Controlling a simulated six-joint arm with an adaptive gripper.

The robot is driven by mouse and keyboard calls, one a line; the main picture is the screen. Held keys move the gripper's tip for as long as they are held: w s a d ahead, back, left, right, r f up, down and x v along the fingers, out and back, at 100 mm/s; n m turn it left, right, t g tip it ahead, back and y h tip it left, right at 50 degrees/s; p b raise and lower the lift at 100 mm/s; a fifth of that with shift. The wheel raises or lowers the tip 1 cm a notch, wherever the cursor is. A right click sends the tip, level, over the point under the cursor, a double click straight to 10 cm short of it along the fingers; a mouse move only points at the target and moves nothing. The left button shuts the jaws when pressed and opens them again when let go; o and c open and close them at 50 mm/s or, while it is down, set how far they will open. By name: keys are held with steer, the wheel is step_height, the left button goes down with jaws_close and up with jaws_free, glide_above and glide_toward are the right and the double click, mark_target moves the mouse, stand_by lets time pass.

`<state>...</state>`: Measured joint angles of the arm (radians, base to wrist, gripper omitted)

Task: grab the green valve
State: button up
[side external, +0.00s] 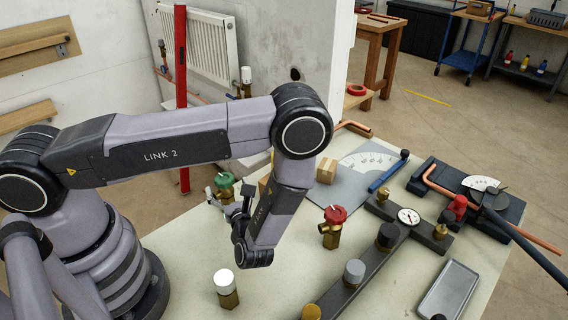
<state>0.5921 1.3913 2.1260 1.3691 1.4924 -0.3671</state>
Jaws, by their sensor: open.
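The green valve (224,180) has a green handwheel on a brass body and stands on the pale bench top, left of my wrist. My gripper (222,200) is open, low over the bench, just in front of the green valve in the picture. Its fingers point left and partly cover the valve's lower body. I cannot tell whether they touch it.
A red-handled valve (334,220) stands right of my wrist, and a white-capped valve (225,288) nearer the front. A dark manifold bar (362,274) with several knobs, a pressure gauge (408,216) and an empty grey tray (449,290) fill the right.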

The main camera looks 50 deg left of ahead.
steer(key=shift+x, duration=1.5)
steer(key=c, duration=1.3)
